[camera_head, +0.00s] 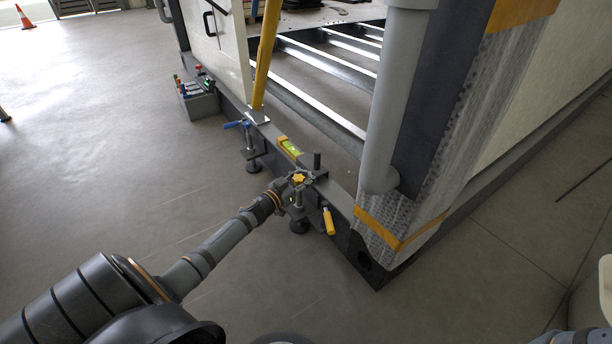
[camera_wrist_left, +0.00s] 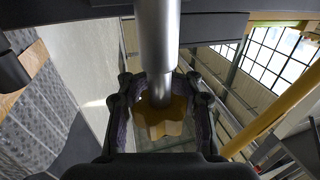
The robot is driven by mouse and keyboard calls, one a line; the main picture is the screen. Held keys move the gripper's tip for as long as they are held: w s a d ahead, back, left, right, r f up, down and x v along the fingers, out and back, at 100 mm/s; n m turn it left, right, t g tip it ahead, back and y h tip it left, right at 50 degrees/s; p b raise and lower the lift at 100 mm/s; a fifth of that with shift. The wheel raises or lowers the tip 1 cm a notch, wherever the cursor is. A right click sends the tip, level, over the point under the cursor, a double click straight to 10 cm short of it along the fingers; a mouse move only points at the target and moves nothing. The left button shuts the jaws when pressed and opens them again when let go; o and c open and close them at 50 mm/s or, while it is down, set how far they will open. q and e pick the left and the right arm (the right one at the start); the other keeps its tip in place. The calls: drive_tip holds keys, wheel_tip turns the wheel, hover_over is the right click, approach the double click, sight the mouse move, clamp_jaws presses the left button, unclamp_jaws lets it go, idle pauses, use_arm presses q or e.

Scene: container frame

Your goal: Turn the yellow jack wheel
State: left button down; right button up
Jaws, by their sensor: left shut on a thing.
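The yellow jack wheel (camera_head: 297,179) is a small lobed knob on the near jack at the frame's lower beam. In the left wrist view the wheel (camera_wrist_left: 165,122) sits on a thick metal screw shaft (camera_wrist_left: 157,45). My left gripper (camera_head: 293,181) reaches it from the lower left. In the left wrist view its two dark fingers (camera_wrist_left: 161,100) stand on either side of the wheel and are shut on it. The wheel's far side is hidden. My right gripper is not in view.
A yellow spirit level (camera_head: 289,149) lies on the beam beside the jack. A yellow-handled tool (camera_head: 329,222) hangs just right of it. A second jack with a blue handle (camera_head: 235,124) stands farther back. A grey box (camera_head: 201,105) is beyond.

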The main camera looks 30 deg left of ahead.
use_arm(q)
drive_tip(key=c, duration=1.1)
unclamp_jaws()
drive_tip(key=s, duration=0.4)
drive_tip(key=s+a, duration=0.1)
drive_tip(key=s, duration=0.3)
drive_tip(key=s+a, duration=0.1)
drive_tip(key=s, duration=0.2)
drive_tip(key=shift+s, duration=0.4)
